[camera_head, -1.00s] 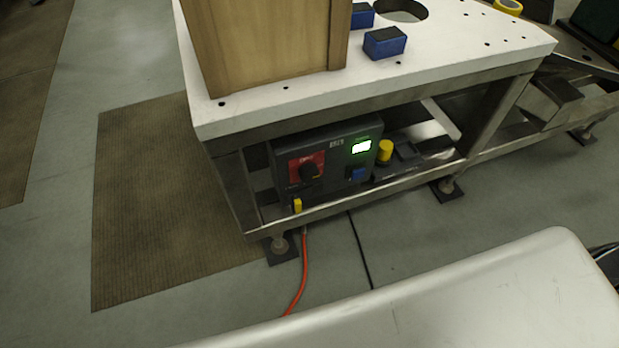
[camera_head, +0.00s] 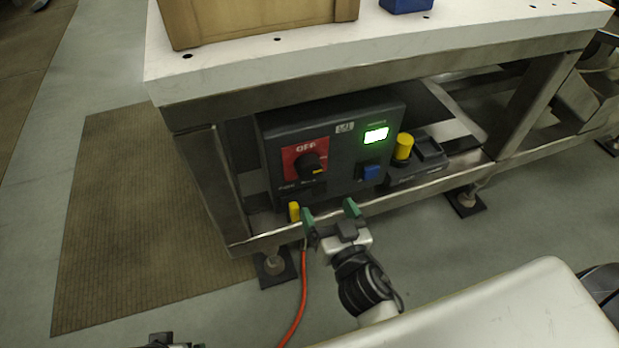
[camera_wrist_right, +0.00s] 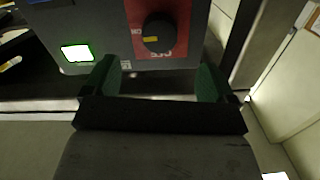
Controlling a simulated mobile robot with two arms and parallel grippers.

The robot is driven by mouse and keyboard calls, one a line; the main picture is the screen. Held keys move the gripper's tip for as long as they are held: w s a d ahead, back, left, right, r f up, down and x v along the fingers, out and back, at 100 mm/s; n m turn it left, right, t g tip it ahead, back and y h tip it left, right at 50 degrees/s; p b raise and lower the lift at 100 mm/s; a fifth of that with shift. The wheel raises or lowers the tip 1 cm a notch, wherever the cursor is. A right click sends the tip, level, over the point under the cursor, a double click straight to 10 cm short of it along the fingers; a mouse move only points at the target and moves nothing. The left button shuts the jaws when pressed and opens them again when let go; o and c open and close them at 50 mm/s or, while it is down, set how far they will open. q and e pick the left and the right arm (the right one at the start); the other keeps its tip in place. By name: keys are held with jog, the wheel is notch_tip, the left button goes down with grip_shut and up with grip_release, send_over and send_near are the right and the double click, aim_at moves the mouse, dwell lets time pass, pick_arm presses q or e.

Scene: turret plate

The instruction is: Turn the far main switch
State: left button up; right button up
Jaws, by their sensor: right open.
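The main switch is a black rotary knob (camera_head: 311,164) with a yellow mark on a red plate (camera_head: 300,150) reading OFF. It sits on the front of a dark control box (camera_head: 345,135) under the table. My right gripper (camera_head: 330,214) has green fingertips, is open and empty, and is below and in front of the box, apart from the knob. In the right wrist view, the knob (camera_wrist_right: 158,33) appears upside down beyond the gap between the open fingertips (camera_wrist_right: 159,80). A dark piece at the bottom edge, probably my left gripper (camera_head: 168,342), is mostly out of frame.
The box has a lit green display (camera_head: 376,135) and a blue button (camera_head: 371,172). A yellow knob (camera_head: 404,146) stands to its right. A metal frame rail (camera_head: 400,195) runs below the box. An orange cable (camera_head: 301,290) hangs beside a yellow connector (camera_head: 294,211).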

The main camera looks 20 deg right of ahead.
aim_at(311, 173)
jog(key=w, duration=1)
jog(key=shift+w+a+r+p, duration=0.15)
jog(key=shift+w+r+p, duration=0.2)
jog(key=shift+w+r, duration=0.05)
pick_arm(q)
jog(key=shift+w+f, duration=0.1)
jog(key=shift+f, duration=0.5)
pick_arm(e)
jog(key=c, duration=0.9)
